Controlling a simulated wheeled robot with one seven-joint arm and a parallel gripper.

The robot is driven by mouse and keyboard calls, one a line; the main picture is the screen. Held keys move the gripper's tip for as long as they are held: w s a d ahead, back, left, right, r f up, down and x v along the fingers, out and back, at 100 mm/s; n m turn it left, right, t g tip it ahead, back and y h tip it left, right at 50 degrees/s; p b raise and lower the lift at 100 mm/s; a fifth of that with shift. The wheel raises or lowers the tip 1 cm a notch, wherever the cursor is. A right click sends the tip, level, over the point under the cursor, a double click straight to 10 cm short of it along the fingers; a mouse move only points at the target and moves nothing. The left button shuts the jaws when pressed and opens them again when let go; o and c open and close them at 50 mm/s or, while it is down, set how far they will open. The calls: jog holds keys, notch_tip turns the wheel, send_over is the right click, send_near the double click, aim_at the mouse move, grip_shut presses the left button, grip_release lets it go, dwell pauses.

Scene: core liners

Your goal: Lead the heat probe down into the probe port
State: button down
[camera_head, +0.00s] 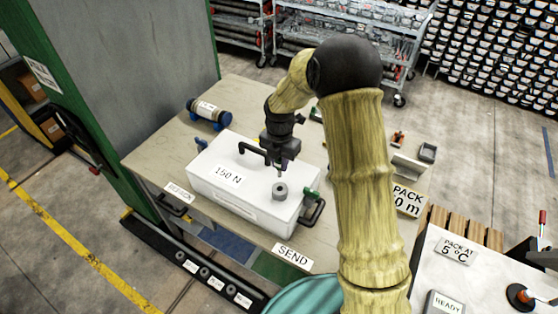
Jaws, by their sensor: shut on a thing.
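A white box (232,191) marked "150 N" stands on the table. A grey round collar with a dark hole, which looks like the probe port (280,191), sits on its lid towards the right end. My gripper (283,160) points down above the lid, just behind the collar in the picture.
My arm hides the table's middle right.

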jog(key=shift+w+d+f, duration=0.1)
jog(key=shift+w+f, duration=0.1)
jog(key=shift+f, duration=0.25)
jog(key=shift+f+b, duration=2.5)
jog(key=shift+f, duration=1.55)
jog(key=c, duration=1.2)
grip_release()
jog(key=shift+w, duration=0.1)
jog(key=shift+s, duration=0.2)
